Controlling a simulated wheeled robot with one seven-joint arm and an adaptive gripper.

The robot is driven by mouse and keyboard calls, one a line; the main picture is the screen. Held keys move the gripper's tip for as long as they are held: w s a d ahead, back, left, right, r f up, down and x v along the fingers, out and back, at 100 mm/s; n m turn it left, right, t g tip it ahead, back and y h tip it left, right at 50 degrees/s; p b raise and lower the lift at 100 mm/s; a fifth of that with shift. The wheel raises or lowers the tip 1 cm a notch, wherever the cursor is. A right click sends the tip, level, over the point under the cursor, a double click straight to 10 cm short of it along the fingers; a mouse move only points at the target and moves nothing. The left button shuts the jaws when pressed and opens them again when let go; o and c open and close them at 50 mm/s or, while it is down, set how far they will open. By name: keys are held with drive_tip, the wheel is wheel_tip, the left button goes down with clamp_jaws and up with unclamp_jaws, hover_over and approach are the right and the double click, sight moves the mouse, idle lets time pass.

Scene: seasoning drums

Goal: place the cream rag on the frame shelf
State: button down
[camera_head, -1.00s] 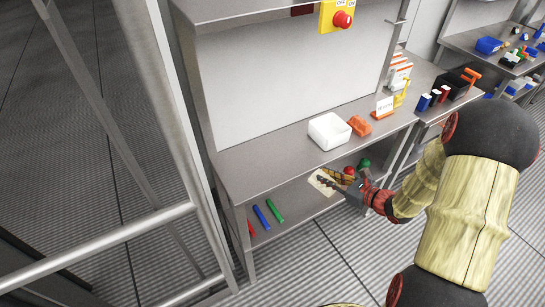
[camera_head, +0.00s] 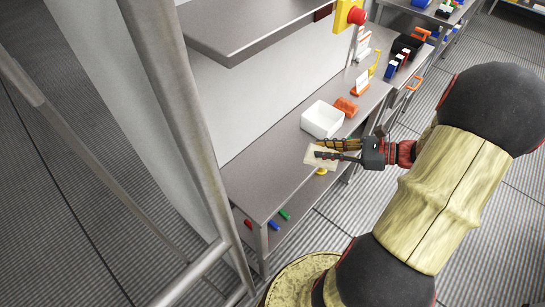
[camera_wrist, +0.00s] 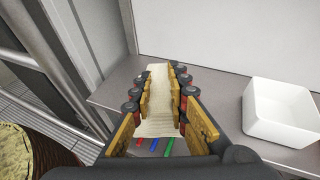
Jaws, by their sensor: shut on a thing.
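The cream rag (camera_head: 312,158) hangs between the fingers of my gripper (camera_head: 318,149) in the head view. The gripper is shut on it. In the wrist view the rag (camera_wrist: 157,98) runs as a pale strip between the two finger pads. In the head view the rag overlaps the front edge of the grey worktop (camera_head: 262,172); its exact height above it I cannot tell. The grey frame also has an upper shelf (camera_head: 250,28) and a lower shelf (camera_head: 300,222). Which level is the frame shelf I cannot tell.
A white bin (camera_head: 322,119) and an orange block (camera_head: 346,106) stand on the worktop right of its bare left part. Red, blue (camera_head: 273,225) and green (camera_head: 285,214) sticks lie on the lower shelf. A metal post (camera_head: 180,110) rises at the left.

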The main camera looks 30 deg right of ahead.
drive_tip(key=w+a+f+b, duration=0.1)
drive_tip(key=w+a+f, duration=0.1)
drive_tip(key=w+f, duration=0.1)
drive_tip(key=w+a+f+b, duration=0.1)
drive_tip(key=w+a+f, duration=0.1)
drive_tip(key=w+f, duration=0.1)
drive_tip(key=w+a+f+b, duration=0.2)
drive_tip(key=w, duration=0.2)
drive_tip(key=shift+w+f, duration=0.4)
drive_tip(key=shift+w+a+f, duration=0.1)
drive_tip(key=shift+w+f, duration=0.15)
drive_tip(key=shift+f, duration=0.1)
drive_tip(key=shift+w+f+b, duration=0.2)
drive_tip(key=shift+f+b, duration=0.6)
drive_tip(key=shift+f, duration=0.9)
drive_tip(key=shift+a+f, duration=0.1)
drive_tip(key=shift+f, duration=0.05)
drive_tip(key=c, duration=1.7)
unclamp_jaws()
drive_tip(key=shift+c, duration=0.2)
